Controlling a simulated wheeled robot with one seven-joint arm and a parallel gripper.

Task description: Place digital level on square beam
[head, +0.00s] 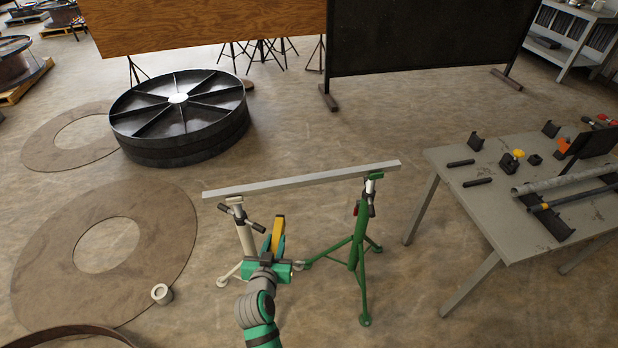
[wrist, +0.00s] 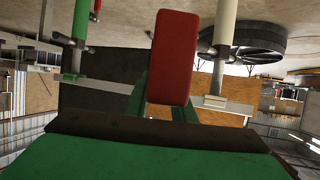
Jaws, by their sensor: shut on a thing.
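The square beam (head: 300,180) is a long grey bar lying across a cream stand (head: 243,235) at left and a green stand (head: 358,245) at right. My gripper (head: 274,246) is between the stands, on the near side of the beam. It is shut on the digital level (head: 278,230), which shows as a yellow, upright-tilted bar. In the wrist view, the level (wrist: 172,58) shows a red face between my gripper's fingers (wrist: 160,112). The beam (wrist: 100,86) passes behind it there, in an upside-down view. The level appears apart from the beam.
A grey work table (head: 470,215) with clamps and bars stands at right. A dark spoked reel (head: 180,115) and flat rings (head: 165,235) lie on the floor at left. Stand legs spread close to my gripper.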

